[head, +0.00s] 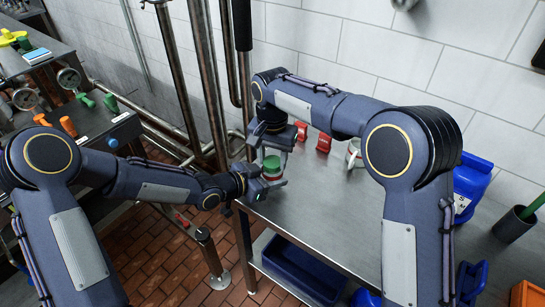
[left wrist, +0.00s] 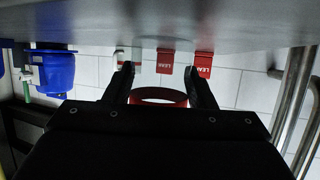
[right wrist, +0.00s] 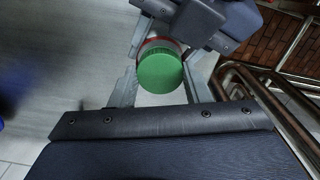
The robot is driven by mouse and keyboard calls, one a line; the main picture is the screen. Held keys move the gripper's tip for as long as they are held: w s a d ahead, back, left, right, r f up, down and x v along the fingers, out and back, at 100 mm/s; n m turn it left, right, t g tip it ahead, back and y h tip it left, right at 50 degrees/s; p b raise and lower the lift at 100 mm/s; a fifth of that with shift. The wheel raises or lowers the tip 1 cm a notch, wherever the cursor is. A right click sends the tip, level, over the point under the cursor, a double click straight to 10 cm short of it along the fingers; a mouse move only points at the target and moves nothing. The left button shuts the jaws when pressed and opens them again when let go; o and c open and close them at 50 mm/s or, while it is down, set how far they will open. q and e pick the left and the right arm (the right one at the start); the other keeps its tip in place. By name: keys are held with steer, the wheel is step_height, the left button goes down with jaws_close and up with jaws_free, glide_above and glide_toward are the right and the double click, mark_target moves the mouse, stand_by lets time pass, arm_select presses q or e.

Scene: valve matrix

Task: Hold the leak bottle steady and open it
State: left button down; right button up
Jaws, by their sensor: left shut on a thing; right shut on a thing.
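The leak bottle (head: 272,174) is a small upright container with a red band and a green cap (head: 272,164), over the left edge of the steel table. My left gripper (head: 266,185) is shut on its body from the side; in the left wrist view its red band (left wrist: 158,97) shows between the fingers. My right gripper (right wrist: 158,88) comes from above and is shut on the green cap, which shows between its fingers in the right wrist view (right wrist: 160,72). The cap sits on the bottle. The bottle's lower part is mostly hidden.
Two red LEAK pieces (head: 302,131) (head: 324,142) and a pale container (head: 354,153) stand near the wall on the steel table (head: 330,215). A blue jug (head: 470,182) is at right. Vertical pipes (head: 207,80) rise close behind my grippers. The table's middle is clear.

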steer(key=n, duration=0.5)
steer(key=shift+n, duration=0.3)
steer(key=n, duration=1)
steer(key=shift+n, duration=0.4)
steer(key=n, duration=0.8)
steer(key=shift+r, duration=0.1)
steer(key=n, duration=0.4)
steer(key=shift+n, duration=0.4)
steer(key=n, duration=0.3)
steer(key=shift+n, duration=0.4)
